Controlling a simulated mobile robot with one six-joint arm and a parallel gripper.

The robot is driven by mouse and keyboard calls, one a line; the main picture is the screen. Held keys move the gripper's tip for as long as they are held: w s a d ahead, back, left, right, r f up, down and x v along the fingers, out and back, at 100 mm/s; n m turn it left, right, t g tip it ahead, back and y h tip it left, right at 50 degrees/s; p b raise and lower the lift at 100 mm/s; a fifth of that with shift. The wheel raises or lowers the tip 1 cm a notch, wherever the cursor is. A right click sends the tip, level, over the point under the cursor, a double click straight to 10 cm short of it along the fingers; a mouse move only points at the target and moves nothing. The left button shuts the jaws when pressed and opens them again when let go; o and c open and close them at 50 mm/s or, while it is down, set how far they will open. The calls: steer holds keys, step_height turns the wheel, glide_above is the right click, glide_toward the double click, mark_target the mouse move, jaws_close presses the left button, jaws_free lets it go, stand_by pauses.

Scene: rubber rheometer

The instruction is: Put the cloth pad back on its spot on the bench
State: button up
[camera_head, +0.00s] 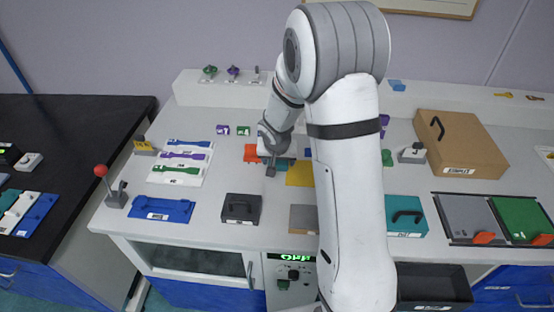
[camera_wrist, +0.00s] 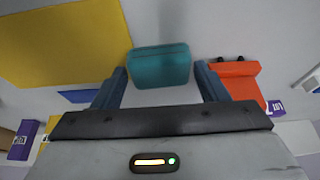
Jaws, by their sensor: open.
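My gripper (camera_head: 270,171) is open above the middle of the bench, with its fingers pointing down. In the wrist view my gripper (camera_wrist: 161,78) has its two fingers apart. A small teal block-like piece with rounded edges (camera_wrist: 160,65), which looks like the cloth pad, lies between and just beyond the fingertips, with no clear contact. In the head view the teal piece (camera_head: 286,163) is partly hidden by my gripper. A flat yellow sheet (camera_wrist: 65,42) lies beside it; the head view also shows this sheet (camera_head: 299,173). I cannot tell whether it marks the pad's spot.
An orange holder (camera_wrist: 235,80) stands close beside the teal piece. A dark grey handled block (camera_head: 241,208), a blue tray (camera_head: 162,209) and a teal handled box (camera_head: 407,216) stand nearer the front. A cardboard box (camera_head: 460,143) is at the right. My arm hides part of the bench.

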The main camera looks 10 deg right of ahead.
steer(key=shift+r+p, duration=0.4)
steer(key=shift+r, duration=0.15)
steer(key=v, duration=1.1)
steer(key=s+r+n, duration=0.1)
steer(key=s+r, duration=0.3)
steer(key=s, duration=0.8)
steer(key=s+d+r+n+g+y, duration=0.1)
steer(key=s+r, duration=0.3)
steer(key=s, duration=0.8)
steer(key=shift+r+n, duration=0.3)
steer(key=shift+n, duration=0.5)
steer(key=shift+s, duration=0.1)
